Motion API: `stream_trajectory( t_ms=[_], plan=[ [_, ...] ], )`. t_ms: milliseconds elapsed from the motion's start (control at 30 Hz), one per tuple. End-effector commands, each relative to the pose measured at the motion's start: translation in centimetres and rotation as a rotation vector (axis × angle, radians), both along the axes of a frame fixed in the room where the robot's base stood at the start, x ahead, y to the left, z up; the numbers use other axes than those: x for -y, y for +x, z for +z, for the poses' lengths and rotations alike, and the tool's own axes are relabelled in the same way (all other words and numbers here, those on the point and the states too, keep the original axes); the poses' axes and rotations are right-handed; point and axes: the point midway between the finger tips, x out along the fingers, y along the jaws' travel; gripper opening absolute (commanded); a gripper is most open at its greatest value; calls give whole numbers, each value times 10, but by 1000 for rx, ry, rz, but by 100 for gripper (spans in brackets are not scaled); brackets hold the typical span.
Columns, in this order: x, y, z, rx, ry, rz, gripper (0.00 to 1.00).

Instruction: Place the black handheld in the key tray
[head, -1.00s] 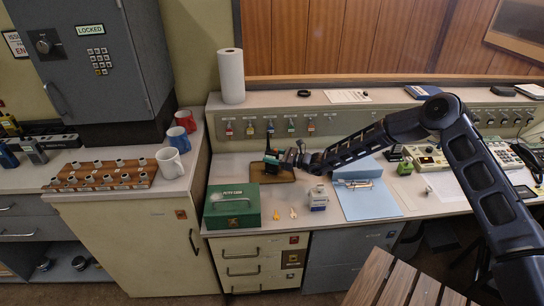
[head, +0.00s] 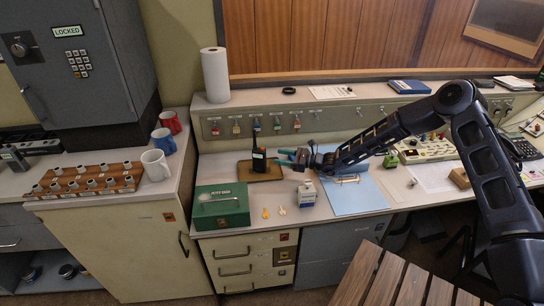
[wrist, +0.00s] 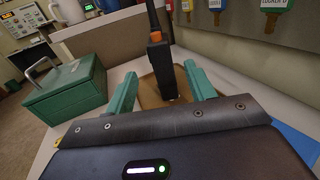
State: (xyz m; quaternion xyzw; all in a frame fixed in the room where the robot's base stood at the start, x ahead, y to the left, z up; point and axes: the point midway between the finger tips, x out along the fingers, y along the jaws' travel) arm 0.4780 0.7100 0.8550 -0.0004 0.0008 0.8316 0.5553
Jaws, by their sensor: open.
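The black handheld (head: 259,160), with an orange band at the antenna base, stands upright on the brown key tray (head: 275,174) on the desk. In the wrist view the handheld (wrist: 162,68) stands ahead of my gripper (wrist: 162,86), in line with the space between its teal fingers. The tray (wrist: 148,92) shows around its foot. In the head view my gripper (head: 284,158) is just right of the handheld, open and empty, with a small gap between them. The handheld's top runs out of the wrist view.
A green box (head: 221,207) stands at the desk's left front. A small white box (head: 307,194), yellow tags (head: 265,213) and a blue folder (head: 350,195) lie in front and to the right. Keys with coloured tags (head: 277,124) hang on the panel behind.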

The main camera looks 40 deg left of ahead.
Motion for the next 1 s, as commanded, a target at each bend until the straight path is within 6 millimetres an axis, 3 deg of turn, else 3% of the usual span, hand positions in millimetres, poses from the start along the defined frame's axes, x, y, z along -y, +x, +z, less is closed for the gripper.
stream_trajectory(
  t_ms=[200, 567, 767, 1000],
  plan=[
    [14, 5, 0, -1, 0, 0, 54],
    [19, 9, 7, 23, 2, 8, 54],
    [49, 24, 46, 170, 7, 63, 54],
    [106, 43, 99, 405, -9, 153, 54]
  ],
)
